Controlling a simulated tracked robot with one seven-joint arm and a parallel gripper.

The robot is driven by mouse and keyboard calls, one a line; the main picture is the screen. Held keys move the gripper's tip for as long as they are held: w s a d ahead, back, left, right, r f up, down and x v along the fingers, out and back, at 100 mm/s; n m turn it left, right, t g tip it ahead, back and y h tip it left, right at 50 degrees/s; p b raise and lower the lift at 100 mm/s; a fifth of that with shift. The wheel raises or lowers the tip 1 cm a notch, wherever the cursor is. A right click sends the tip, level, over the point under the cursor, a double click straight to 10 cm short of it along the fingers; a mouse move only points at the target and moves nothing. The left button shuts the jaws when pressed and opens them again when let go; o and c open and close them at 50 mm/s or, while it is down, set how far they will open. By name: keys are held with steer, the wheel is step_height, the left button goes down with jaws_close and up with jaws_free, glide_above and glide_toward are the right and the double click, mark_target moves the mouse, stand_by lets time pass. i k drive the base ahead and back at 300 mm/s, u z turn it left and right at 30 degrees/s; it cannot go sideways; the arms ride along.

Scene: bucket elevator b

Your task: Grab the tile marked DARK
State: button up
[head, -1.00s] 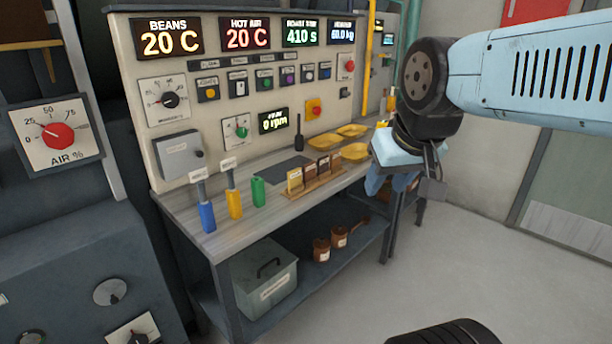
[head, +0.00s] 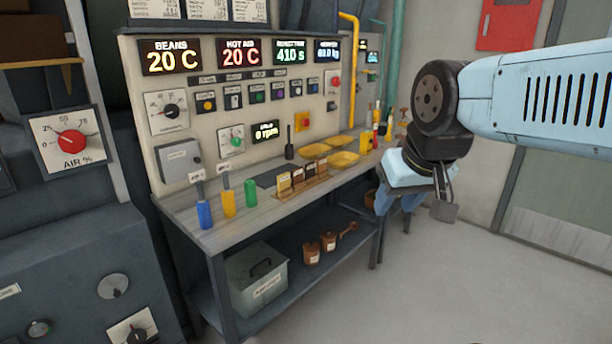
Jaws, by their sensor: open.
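A small wooden rack (head: 303,190) stands on the bench and holds several small tiles in a row, from a yellow-tan tile (head: 284,182) at the left to darker brown tiles (head: 311,172) at the right. Their lettering is too small to read, so I cannot tell which is marked DARK. My gripper (head: 414,200) hangs to the right of the bench front, pointing down, open and apart from the rack.
Blue (head: 204,212), yellow (head: 228,203) and green (head: 250,192) handled items stand left of the rack. The bench's lower shelf holds a grey box (head: 257,278) and brown jars (head: 311,253). Open floor lies in front.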

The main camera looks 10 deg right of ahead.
mark_target(310, 168)
steer(key=z, duration=0.05)
steer(key=i, duration=0.9)
steer(key=u, duration=0.05)
